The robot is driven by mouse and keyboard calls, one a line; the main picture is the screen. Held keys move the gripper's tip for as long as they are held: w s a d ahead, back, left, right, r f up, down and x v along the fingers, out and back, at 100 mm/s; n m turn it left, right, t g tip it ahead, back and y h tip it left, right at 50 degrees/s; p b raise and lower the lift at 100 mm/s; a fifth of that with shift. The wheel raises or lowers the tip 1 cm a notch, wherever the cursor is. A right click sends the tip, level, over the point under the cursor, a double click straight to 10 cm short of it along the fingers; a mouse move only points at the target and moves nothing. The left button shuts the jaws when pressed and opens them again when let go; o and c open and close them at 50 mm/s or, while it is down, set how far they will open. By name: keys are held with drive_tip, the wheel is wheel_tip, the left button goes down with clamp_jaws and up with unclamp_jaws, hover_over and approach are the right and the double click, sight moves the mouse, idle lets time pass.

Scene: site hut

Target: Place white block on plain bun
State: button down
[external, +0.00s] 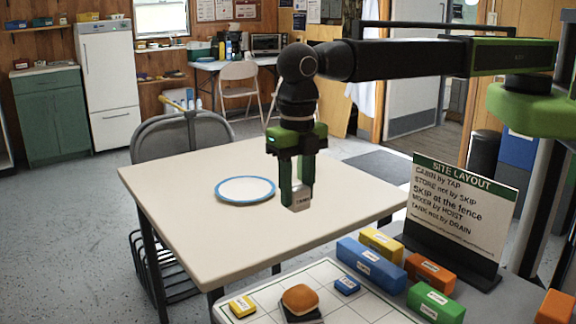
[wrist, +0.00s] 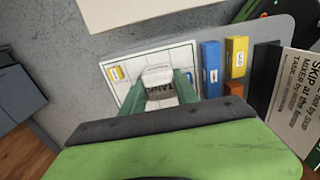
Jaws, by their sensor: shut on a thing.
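My gripper (external: 298,200) is shut on a white block (external: 299,203) with dark lettering that looks like "TANK". It holds the block in the air, over the near part of the beige table in the external picture. In the wrist view, the white block (wrist: 158,78) sits between the green fingers (wrist: 160,88). An orange-brown bun-shaped thing (external: 300,297) with a dark base sits on the white gridded board (external: 350,312), low in the external view and apart from the block. The bun cannot be made out in the wrist view; the block and gripper cover part of the board there.
A yellow block (external: 242,306) and a small blue block (external: 346,285) lie on the board. Larger blue (external: 370,265), yellow (external: 381,244), orange (external: 430,272) and green (external: 436,303) blocks lie right of it, near a "SITE LAYOUT" sign (external: 459,210). A blue-rimmed plate (external: 245,189) is on the beige table (external: 190,220).

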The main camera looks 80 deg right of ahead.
drive_tip(key=b, duration=0.7)
hover_over(301, 290)
drive_tip(key=f, duration=0.7)
drive_tip(key=shift+w+d, duration=0.15)
drive_tip(key=shift+d, duration=0.1)
drive_tip(key=shift+a, duration=0.25)
wheel_tip(301, 290, down, 4)
drive_tip(key=b, duration=0.4)
drive_tip(key=shift+f, duration=0.25)
drive_tip(key=shift+r, duration=0.25)
drive_tip(key=shift+f, duration=0.15)
drive_tip(key=c, duration=0.9)
unclamp_jaws()
wheel_tip(301, 290, up, 12)
drive_tip(key=p, duration=1.2)
drive_tip(key=shift+r, duration=0.2)
